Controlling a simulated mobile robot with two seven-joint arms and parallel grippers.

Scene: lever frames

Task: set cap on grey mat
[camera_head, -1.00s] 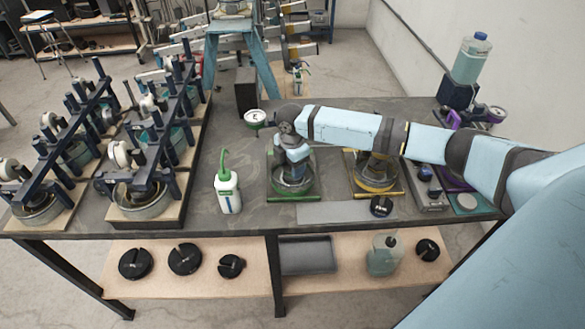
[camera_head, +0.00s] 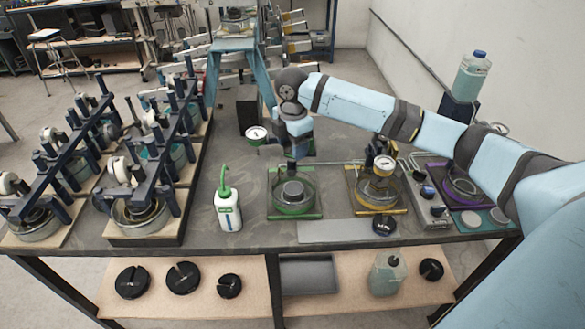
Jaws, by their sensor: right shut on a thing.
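My right gripper (camera_head: 292,168) points down over the green-rimmed cell (camera_head: 272,208) in the middle of the table. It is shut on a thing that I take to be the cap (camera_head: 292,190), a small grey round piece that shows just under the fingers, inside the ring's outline. The grip itself is small, and I cannot tell how far the cap is off the cell. The grey mat (camera_head: 333,232) is a flat light rectangle at the table's front edge, right of and nearer than the green cell. My left gripper is not in view.
A white bottle with a green spout (camera_head: 227,210) stands left of the green cell. A dial gauge (camera_head: 257,133) is beside my right wrist. Lever frames (camera_head: 150,170) fill the left.

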